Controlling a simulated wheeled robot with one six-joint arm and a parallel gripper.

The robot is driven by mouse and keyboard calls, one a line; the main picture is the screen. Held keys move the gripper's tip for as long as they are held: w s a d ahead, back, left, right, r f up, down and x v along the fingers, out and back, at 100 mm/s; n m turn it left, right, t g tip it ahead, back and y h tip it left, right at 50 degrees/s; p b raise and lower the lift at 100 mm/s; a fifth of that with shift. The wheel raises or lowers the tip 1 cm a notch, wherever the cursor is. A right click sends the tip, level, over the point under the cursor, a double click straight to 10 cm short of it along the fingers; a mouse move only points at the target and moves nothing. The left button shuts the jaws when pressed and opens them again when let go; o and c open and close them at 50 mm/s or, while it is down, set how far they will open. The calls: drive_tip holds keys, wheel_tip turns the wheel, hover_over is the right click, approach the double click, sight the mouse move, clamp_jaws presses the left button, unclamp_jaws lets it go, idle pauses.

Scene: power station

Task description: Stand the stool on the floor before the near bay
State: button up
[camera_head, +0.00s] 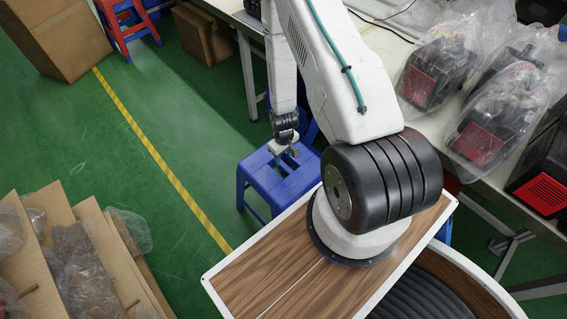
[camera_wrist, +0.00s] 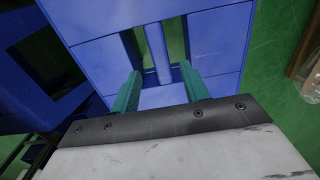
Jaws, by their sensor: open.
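A blue plastic stool (camera_head: 258,176) stands upright on the green floor beside my base in the head view. Its slotted seat (camera_wrist: 215,40) fills the upper middle of the wrist view, with a narrow bar (camera_wrist: 157,52) between two openings. My gripper (camera_head: 288,150) is over the seat, pointing down. In the wrist view its two teal fingers (camera_wrist: 160,72) are apart, one on each side of the bar, with gaps between. How deep the fingertips reach is hard to tell. Part of the stool is hidden by my arm and base. No bay is clearly identifiable.
Another blue piece (camera_wrist: 45,60) lies left of the seat in the wrist view. A workbench (camera_head: 384,45) with bagged red-and-black machines (camera_head: 431,75) runs along the right. Cardboard boxes (camera_head: 62,38) stand at upper left. Open floor with a yellow line (camera_head: 150,145) lies left of the stool.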

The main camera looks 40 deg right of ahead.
drive_tip(key=w+a+r, duration=0.2)
drive_tip(key=a+r, duration=0.1)
drive_tip(key=r, duration=1.5)
drive_tip(key=w+a+r, duration=0.1)
drive_tip(key=a+r, duration=0.2)
drive_tip(key=r, duration=1.5)
drive_tip(key=s+a+r+t, duration=0.1)
drive_tip(key=s+a+r, duration=0.1)
drive_tip(key=s+r, duration=0.3)
drive_tip(key=s+a+r, duration=0.2)
drive_tip(key=a+r, duration=0.1)
drive_tip(key=r, duration=0.5)
drive_tip(key=s+a+r, duration=0.2)
drive_tip(key=s+r, duration=0.2)
drive_tip(key=s, duration=0.3)
drive_tip(key=s+a+r, duration=0.1)
drive_tip(key=s+r, duration=0.3)
drive_tip(key=s, duration=0.4)
drive_tip(key=shift+s+a+r, duration=0.2)
drive_tip(key=shift+s+a, duration=0.05)
drive_tip(key=shift+a, duration=0.15)
